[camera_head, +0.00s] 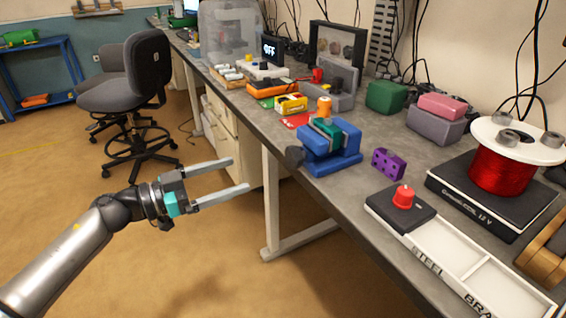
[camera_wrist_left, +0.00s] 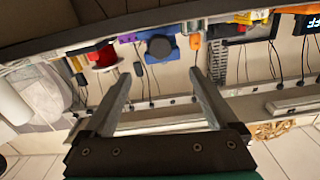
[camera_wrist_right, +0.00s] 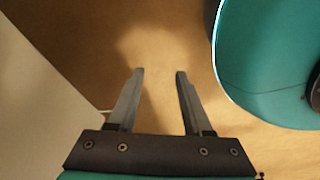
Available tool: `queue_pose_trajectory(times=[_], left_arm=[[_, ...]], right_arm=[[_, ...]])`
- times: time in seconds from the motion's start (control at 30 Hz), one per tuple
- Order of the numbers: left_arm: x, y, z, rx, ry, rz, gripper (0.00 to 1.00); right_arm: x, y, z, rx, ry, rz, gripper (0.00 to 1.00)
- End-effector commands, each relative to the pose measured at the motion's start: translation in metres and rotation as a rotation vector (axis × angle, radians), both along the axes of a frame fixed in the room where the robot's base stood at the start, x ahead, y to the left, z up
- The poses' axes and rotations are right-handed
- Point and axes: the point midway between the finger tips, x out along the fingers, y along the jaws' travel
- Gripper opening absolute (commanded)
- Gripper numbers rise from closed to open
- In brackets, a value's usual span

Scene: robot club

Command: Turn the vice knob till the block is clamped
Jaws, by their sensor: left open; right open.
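The blue vice (camera_head: 340,163) stands on the front edge of the grey workbench. Its dark round knob (camera_head: 294,156) sticks out to the left, past the bench edge. I cannot tell whether the jaws touch the block. My left gripper (camera_head: 240,173) is open and empty, left of the knob and apart from it. In the left wrist view the knob (camera_wrist_left: 160,47) shows beyond the open fingers. My right gripper (camera_wrist_right: 160,72) is open and empty over the floor.
A purple block (camera_head: 388,164) lies right of the vice. A box with a red knob (camera_head: 403,197), a white tray (camera_head: 466,262) and a red coil (camera_head: 501,170) stand nearer on the bench (camera_head: 352,197). An office chair (camera_head: 130,88) stands at the back left.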

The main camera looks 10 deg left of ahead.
Motion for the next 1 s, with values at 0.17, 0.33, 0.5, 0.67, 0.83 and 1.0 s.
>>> queue_pose_trajectory(times=[0.17, 0.33, 0.5, 0.67, 0.83, 1.0], left_arm=[[0.022, -0.030, -0.001, -0.006, -0.003, 0.000, 0.93], [0.042, -0.057, -0.001, -0.006, -0.003, 0.001, 0.93], [0.058, -0.079, -0.001, -0.006, -0.001, 0.002, 0.93], [0.068, -0.092, -0.001, -0.004, 0.001, 0.003, 0.93], [0.073, -0.100, -0.001, -0.003, 0.000, 0.004, 0.93], [0.075, -0.102, -0.001, -0.002, 0.001, 0.004, 0.93]], right_arm=[[0.012, 0.009, 0.002, 0.009, -0.002, 0.000, 0.50], [0.024, 0.018, 0.007, 0.016, -0.003, -0.001, 0.50], [0.035, 0.027, 0.015, 0.024, -0.004, -0.001, 0.50], [0.041, 0.032, 0.021, 0.029, -0.003, -0.001, 0.50], [0.045, 0.035, 0.026, 0.032, -0.002, -0.001, 0.50], [0.046, 0.036, 0.027, 0.032, -0.001, -0.001, 0.50]])
